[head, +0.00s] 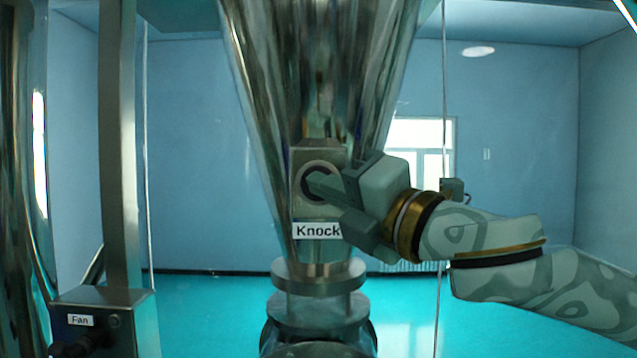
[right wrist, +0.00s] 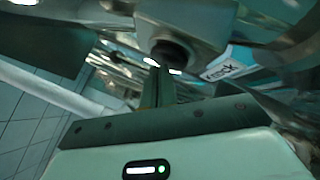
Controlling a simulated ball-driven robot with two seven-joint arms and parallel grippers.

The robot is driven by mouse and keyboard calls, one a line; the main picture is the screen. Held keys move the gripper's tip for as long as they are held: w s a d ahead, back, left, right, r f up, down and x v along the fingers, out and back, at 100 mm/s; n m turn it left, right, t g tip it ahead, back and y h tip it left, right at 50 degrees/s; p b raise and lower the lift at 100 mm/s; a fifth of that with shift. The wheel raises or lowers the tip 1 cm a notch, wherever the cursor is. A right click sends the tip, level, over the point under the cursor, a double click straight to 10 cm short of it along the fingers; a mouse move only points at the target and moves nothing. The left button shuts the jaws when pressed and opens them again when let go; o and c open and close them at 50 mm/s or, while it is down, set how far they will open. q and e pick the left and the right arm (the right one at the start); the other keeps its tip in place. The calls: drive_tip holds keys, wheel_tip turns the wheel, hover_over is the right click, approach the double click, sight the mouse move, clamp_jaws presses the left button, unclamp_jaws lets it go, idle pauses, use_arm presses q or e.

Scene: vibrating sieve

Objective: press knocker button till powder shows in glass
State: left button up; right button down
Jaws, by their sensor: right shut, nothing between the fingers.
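The knocker button (right wrist: 172,50) is a dark round button in a metal box (head: 317,154) on the steel cone (head: 322,80). A label reading "Knock" (head: 310,231) sits below it. My right gripper (head: 312,183) is shut and empty, with its fingertips in front of the button. In the right wrist view the fingertips (right wrist: 157,70) point at the button's lower edge; I cannot tell whether they touch it. A short neck (head: 318,304) between two flanges lies below the cone; I cannot make out powder in it. My left gripper is out of view.
A box labelled "Fan" (head: 80,321) with a knob stands at the lower left beside a steel post (head: 118,150). Clear panel edges run vertically on both sides of the cone. The teal floor (head: 200,310) behind looks free.

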drive_tip(key=shift+w, duration=0.5)
idle(0.7)
drive_tip(key=shift+s, duration=0.1)
drive_tip(key=shift+s+f, duration=0.1)
drive_tip(key=shift+s, duration=0.85)
drive_tip(key=shift+s, duration=0.1)
drive_tip(key=s, duration=0.5)
idle(0.4)
